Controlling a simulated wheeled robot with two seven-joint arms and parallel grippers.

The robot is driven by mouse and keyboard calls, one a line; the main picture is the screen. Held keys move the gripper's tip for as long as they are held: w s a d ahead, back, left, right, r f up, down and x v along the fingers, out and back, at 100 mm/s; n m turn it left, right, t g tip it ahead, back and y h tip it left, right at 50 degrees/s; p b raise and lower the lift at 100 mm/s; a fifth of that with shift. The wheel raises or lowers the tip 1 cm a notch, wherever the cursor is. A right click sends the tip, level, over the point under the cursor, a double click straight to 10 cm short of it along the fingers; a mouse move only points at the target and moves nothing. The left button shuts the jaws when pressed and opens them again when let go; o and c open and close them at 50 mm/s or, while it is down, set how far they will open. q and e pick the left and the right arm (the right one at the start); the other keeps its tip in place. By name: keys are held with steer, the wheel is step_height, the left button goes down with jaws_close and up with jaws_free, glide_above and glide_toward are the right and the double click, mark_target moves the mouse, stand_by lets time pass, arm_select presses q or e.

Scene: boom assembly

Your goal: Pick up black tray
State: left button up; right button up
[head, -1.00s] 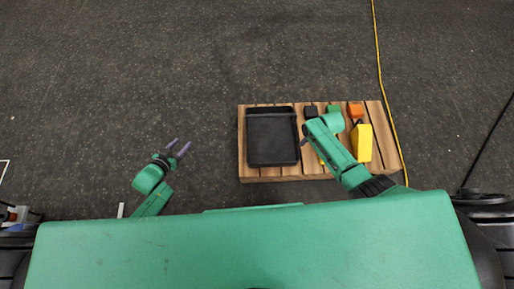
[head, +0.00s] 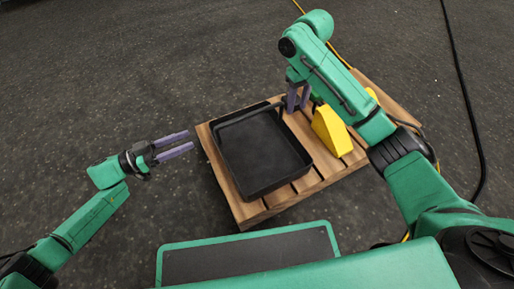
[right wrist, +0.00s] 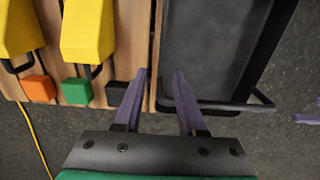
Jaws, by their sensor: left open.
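The black tray (head: 262,150) lies on the wooden pallet (head: 245,212). It is a shallow rectangular pan with a bar handle at its far end in the head view. The tray also shows in the right wrist view (right wrist: 215,55), with its handle bar (right wrist: 225,106) nearest the gripper. My right gripper (head: 298,97) points down beside the tray's far right corner. In the right wrist view its fingers (right wrist: 159,72) are apart, with one over the tray's edge; I see nothing clamped. My left gripper (head: 191,140) is open and empty, left of the tray and apart from it.
A yellow block (head: 331,132) stands on the pallet right of the tray. The right wrist view shows two yellow blocks with an orange block (right wrist: 39,88), a green block (right wrist: 76,91) and a black block (right wrist: 116,92). Cables lie at right. The floor at left is clear.

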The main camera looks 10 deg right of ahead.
mark_target(229, 124)
arm_select(q)
steer(key=x, duration=1.4)
steer(key=shift+w+d, duration=0.15)
steer(key=shift+d, duration=0.1)
arm_select(e)
step_height(229, 124, down, 15)
steer(key=shift+r, duration=0.15)
arm_select(q)
steer(key=shift+f, duration=0.1)
steer(key=c, duration=0.7)
arm_select(e)
jaws_close()
arm_select(q)
jaws_close()
steer(key=shift+a, duration=0.1)
